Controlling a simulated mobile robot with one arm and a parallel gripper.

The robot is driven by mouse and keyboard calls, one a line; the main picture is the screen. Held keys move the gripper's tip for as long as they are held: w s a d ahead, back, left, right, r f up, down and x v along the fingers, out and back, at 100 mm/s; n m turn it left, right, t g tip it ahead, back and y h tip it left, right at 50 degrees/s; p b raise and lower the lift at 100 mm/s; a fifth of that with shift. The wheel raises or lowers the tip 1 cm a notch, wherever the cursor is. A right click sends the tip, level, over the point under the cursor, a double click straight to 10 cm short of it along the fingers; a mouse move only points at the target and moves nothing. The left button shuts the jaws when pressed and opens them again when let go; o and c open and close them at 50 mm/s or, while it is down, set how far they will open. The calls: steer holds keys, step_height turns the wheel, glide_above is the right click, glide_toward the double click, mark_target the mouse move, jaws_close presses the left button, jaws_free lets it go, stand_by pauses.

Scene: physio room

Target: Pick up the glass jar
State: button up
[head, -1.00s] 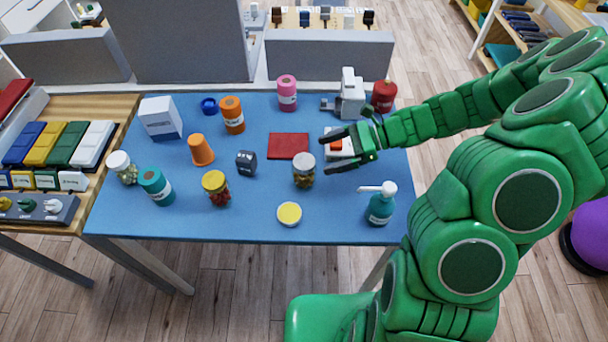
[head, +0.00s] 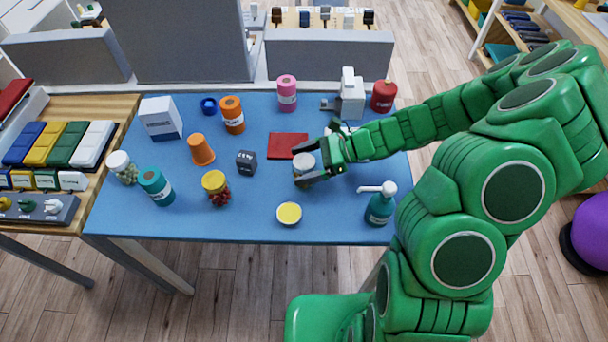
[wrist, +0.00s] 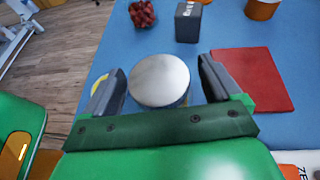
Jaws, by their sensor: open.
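A glass jar with a silver-white lid (head: 303,161) stands on the blue table (head: 250,220). My gripper (head: 302,163) is open, with one finger on each side of this jar. In the wrist view the lid (wrist: 159,80) sits between the two dark fingers of my gripper (wrist: 162,77), with gaps visible at both sides. Most of the jar's body is hidden under its lid and behind my fingers. Two other glass jars stand further left: one with a yellow lid and red contents (head: 216,189), one with a white lid and green contents (head: 122,168).
A red mat (head: 287,146) lies just behind the jar. A dark labelled block (head: 246,162) stands to its left, a yellow-topped round tin (head: 289,214) in front, and a teal pump bottle (head: 380,205) at the front right.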

steer(key=shift+c, duration=0.5)
steer(key=c, duration=1.6)
steer(key=shift+r, duration=0.1)
steer(key=shift+r, duration=4.95)
